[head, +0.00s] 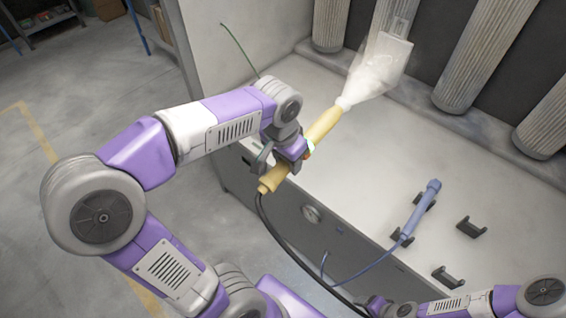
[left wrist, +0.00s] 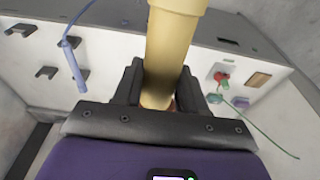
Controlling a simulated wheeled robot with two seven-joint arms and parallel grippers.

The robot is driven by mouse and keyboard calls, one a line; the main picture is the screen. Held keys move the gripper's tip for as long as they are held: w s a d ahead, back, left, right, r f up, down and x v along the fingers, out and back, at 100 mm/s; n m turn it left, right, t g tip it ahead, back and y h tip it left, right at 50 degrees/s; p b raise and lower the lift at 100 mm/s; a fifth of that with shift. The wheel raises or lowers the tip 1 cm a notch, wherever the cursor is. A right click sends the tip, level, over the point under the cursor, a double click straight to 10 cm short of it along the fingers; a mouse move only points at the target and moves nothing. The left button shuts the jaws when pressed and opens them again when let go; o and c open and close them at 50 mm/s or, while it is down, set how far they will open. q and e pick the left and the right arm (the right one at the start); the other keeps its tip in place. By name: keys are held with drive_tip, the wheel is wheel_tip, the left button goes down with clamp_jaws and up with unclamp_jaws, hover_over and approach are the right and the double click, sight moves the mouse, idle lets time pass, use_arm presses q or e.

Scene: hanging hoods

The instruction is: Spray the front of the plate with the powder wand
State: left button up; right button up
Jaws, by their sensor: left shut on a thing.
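My left gripper (head: 292,150) is shut around the yellow powder wand (head: 323,127), which points up and right. The wand also shows between the fingers in the left wrist view (left wrist: 175,40). A whitish cloud (head: 362,84) fans from the wand's tip toward a pale plate (head: 394,48) hanging at the back of the booth. The cloud overlaps the plate's lower part and blurs its outline. My right arm enters at the bottom right of the head view; its gripper end (head: 380,306) is small and partly cut off, so its jaws are unclear.
A blue wand (head: 415,208) rests in brackets on the pale bench, with empty brackets (head: 471,227) nearby. A black hose (head: 290,248) trails from the yellow wand. Ribbed cylinders (head: 483,60) line the booth's back.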

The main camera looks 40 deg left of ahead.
sight(309, 136)
use_arm(q)
drive_tip(key=w+p, duration=0.1)
drive_tip(key=w, duration=0.1)
drive_tip(key=w+r, duration=0.1)
drive_tip(key=w, duration=0.2)
drive_tip(key=w+p, duration=0.1)
drive_tip(key=w, duration=0.2)
drive_tip(key=shift+d+r+p, duration=0.25)
drive_tip(key=shift+d+p, duration=0.05)
drive_tip(key=shift+d, duration=0.05)
idle(0.4)
